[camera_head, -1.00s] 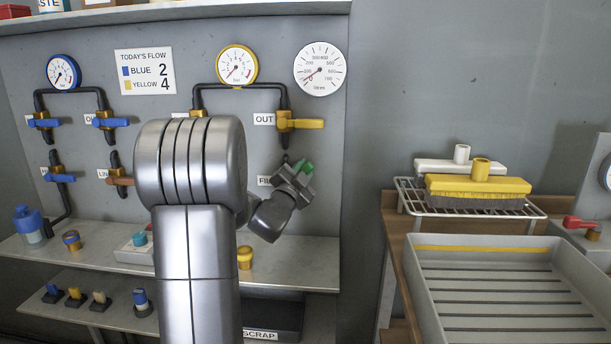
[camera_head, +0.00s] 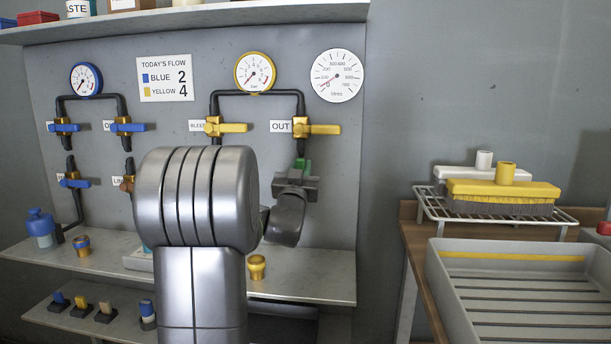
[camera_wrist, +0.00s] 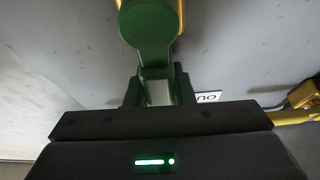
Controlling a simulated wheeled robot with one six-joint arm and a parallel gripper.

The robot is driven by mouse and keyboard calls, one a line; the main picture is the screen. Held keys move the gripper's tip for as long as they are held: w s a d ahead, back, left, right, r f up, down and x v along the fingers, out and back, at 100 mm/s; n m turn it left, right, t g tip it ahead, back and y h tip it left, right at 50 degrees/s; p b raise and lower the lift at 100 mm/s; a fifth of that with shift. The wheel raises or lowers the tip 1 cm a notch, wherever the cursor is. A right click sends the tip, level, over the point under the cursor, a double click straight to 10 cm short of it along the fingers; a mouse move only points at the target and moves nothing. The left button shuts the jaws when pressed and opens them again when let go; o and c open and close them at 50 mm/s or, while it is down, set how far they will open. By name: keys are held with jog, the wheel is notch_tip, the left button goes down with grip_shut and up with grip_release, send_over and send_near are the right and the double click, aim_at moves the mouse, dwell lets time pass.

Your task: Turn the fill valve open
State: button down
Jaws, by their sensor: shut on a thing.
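In the wrist view the green handle (camera_wrist: 152,30) has a round end and a narrower part running down between my fingers (camera_wrist: 158,92). A yellow part shows behind it at the top edge. In the head view my gripper and arm hide the valve's body and its label.
The yellow OUT lever points right, close above my gripper. A bleed valve (camera_head: 226,128) is to its left. A shelf (camera_head: 315,275) with a yellow fitting (camera_head: 257,267) lies below. A grey tray (camera_head: 440,270) and brushes on a rack (camera_head: 425,205) stand to the right.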

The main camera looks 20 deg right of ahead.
jog(key=shift+w+a+n+y, duration=0.1)
jog(key=shift+a+n+y, duration=0.05)
jog(key=shift+n+y, duration=0.3)
jog(key=c, duration=1.2)
grip_release()
jog(key=shift+c, duration=0.2)
jog(key=v, duration=1.3)
jog(key=shift+s+a+f, duration=0.2)
jog(key=shift+s+f, duration=0.05)
jog(key=shift+f, duration=0.05)
jog(key=shift+w, duration=0.1)
jog(key=x, duration=1.3)
jog(key=shift+w+d+r, duration=0.15)
jog(key=shift+d+r, duration=0.05)
jog(key=shift+r, duration=0.1)
